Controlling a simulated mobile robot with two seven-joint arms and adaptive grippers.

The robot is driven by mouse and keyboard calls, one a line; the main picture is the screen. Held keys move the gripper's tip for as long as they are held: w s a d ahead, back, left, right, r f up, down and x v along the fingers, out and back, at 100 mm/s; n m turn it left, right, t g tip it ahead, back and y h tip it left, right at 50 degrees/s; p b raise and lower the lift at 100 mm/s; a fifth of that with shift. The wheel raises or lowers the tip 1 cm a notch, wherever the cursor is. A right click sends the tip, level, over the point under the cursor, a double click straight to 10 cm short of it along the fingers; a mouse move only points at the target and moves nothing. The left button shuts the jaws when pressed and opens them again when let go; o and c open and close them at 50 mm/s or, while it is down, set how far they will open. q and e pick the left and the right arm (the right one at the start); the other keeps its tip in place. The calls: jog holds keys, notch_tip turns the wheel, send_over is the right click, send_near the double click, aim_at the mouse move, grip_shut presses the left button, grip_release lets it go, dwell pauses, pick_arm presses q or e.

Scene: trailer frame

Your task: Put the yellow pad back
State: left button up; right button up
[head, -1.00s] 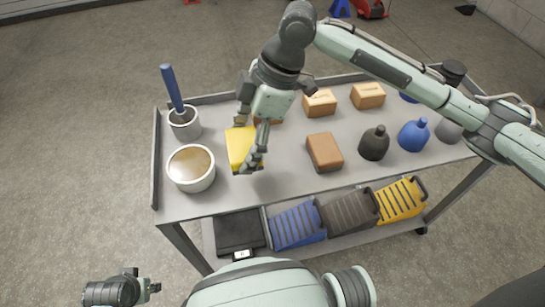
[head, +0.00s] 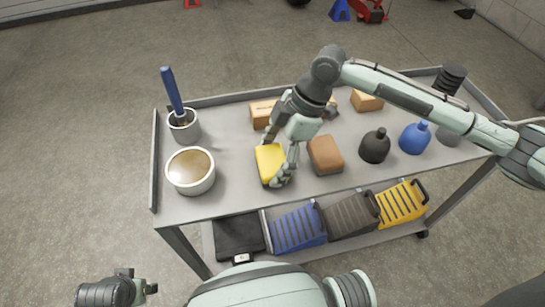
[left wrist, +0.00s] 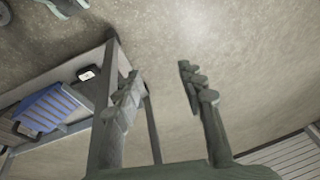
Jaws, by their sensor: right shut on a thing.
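The yellow pad (head: 269,167) is between the fingers of my right gripper (head: 274,160), which is shut on it. It is over the front part of the cart top (head: 235,190), just left of a brown pad (head: 325,155). I cannot tell whether its underside touches the surface. My left gripper (head: 148,288) is low at the left, away from the cart top. In the left wrist view its two fingers (left wrist: 160,85) stand apart with nothing between them.
A bowl of tan liquid (head: 191,171) and a cup with a blue-handled tool (head: 184,125) stand at the left. Tan blocks (head: 263,113) are behind. A black bottle (head: 375,146) and a blue bottle (head: 414,137) stand right.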

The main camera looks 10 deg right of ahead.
aim_at(273, 158)
jog(key=shift+f, duration=0.15)
jog(key=o, duration=0.8)
jog(key=shift+c, duration=0.2)
pick_arm(q)
jog(key=shift+s+a+f, duration=0.1)
jog(key=shift+s+f, duration=0.15)
jog(key=shift+f, duration=0.1)
pick_arm(e)
jog(key=shift+o, duration=1.3)
jog(key=v, duration=0.5)
jog(key=shift+w, duration=0.1)
pick_arm(q)
jog(key=shift+f+p, duration=0.4)
jog(key=shift+f, duration=0.4)
pick_arm(e)
jog(key=v, duration=0.7)
